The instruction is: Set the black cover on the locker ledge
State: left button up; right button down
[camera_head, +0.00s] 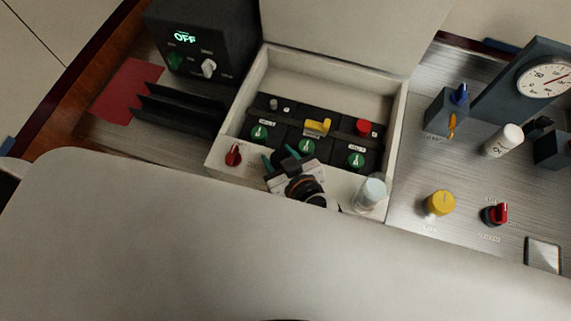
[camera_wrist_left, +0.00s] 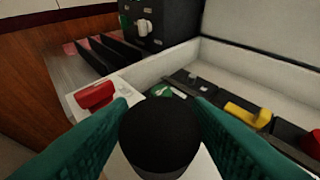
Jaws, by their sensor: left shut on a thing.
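The black cover (camera_wrist_left: 160,138) is a short, dark, round piece between the teal fingers in the left wrist view. My left gripper (camera_head: 286,163) is shut on it; in the head view the cover is hard to make out against the dark wrist parts. The gripper is over the front of the open white locker (camera_head: 398,125). The locker's white front ledge (camera_head: 338,190) runs below the breakers, partly hidden by my gripper. I cannot tell whether the cover touches the ledge. My right gripper does not show.
A red knob (camera_head: 233,154) stands on the ledge to the left, a pale cylinder (camera_head: 371,193) to the right. Breakers with green dials, a yellow lever (camera_head: 317,127) and a red button (camera_head: 363,127) sit behind. Black upright plates (camera_head: 178,108) stand left.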

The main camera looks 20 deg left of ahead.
pick_arm(q)
notch_tip(320, 180, down, 5)
jog(key=shift+r, duration=0.2)
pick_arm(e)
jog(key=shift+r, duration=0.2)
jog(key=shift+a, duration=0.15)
pick_arm(q)
jog(key=shift+f, duration=0.15)
jog(key=o, duration=1)
jog(key=shift+a, duration=0.1)
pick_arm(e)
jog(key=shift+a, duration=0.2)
